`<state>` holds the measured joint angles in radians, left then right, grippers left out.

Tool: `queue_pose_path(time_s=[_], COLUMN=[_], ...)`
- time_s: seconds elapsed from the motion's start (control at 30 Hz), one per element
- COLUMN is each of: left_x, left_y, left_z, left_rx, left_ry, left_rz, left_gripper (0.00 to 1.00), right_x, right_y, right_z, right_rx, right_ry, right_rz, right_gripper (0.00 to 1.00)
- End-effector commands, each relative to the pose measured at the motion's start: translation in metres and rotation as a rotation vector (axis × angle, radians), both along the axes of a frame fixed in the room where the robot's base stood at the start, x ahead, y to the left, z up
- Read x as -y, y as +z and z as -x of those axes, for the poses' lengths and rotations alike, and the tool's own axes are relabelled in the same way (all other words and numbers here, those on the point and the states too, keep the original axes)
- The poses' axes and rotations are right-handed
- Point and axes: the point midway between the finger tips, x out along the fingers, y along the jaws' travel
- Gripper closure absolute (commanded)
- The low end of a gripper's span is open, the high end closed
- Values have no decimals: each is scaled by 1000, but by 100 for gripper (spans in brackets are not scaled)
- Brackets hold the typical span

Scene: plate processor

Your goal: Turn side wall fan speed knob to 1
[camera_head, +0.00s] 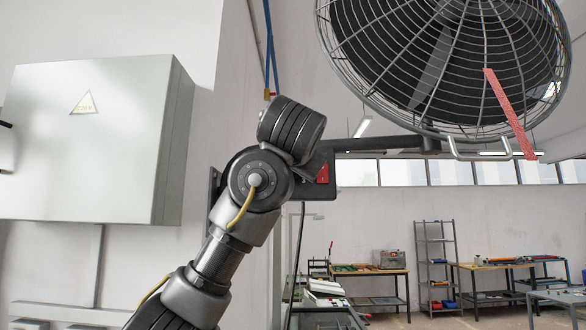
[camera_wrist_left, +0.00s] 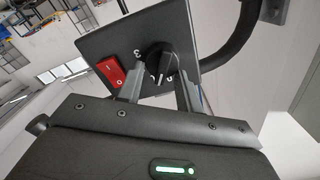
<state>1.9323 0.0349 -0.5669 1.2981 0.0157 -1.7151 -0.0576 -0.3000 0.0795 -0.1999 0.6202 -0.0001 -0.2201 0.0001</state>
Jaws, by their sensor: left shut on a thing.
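The fan control box (camera_wrist_left: 126,48) is a dark plate with a red rocker switch (camera_wrist_left: 108,72) and a black round knob (camera_wrist_left: 156,57). A "3" is printed beside the knob; the other marks are partly covered, and I cannot read the knob's setting. My left gripper (camera_wrist_left: 160,78) is shut on the knob, one finger on each side of it. In the head view the box (camera_head: 328,163) sits behind my left arm, its red switch (camera_head: 322,174) showing; the knob and fingers are hidden there. My right gripper is not in view.
The large caged fan (camera_head: 440,65) with a red ribbon (camera_head: 510,110) hangs at the upper right, on a dark bracket arm (camera_head: 380,143). A pale grey cabinet (camera_head: 90,140) is on the wall at left. Workbenches (camera_head: 370,271) and a shelf rack (camera_head: 436,265) stand far back.

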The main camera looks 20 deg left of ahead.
Motion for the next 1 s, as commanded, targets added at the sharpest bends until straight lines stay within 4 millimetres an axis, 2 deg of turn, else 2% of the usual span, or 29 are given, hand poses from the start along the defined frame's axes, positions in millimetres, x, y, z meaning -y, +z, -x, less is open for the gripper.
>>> queue_pose_path(time_s=[0.33, 0.83, 0.87, 1.0], left_x=[2, 2, 2, 2], left_y=[-1, 0, 0, -1], left_z=[0, 0, 0, 0], left_rx=[-30, -33, -34, -34], left_ry=[-1, -1, -1, -1], left_rz=[-123, -138, -138, -138], left_gripper=[88, 88, 61, 44], right_x=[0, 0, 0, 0], right_y=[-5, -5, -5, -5], right_z=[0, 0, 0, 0], right_rx=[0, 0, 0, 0], right_ry=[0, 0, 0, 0], right_rz=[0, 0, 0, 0], right_gripper=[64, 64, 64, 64])
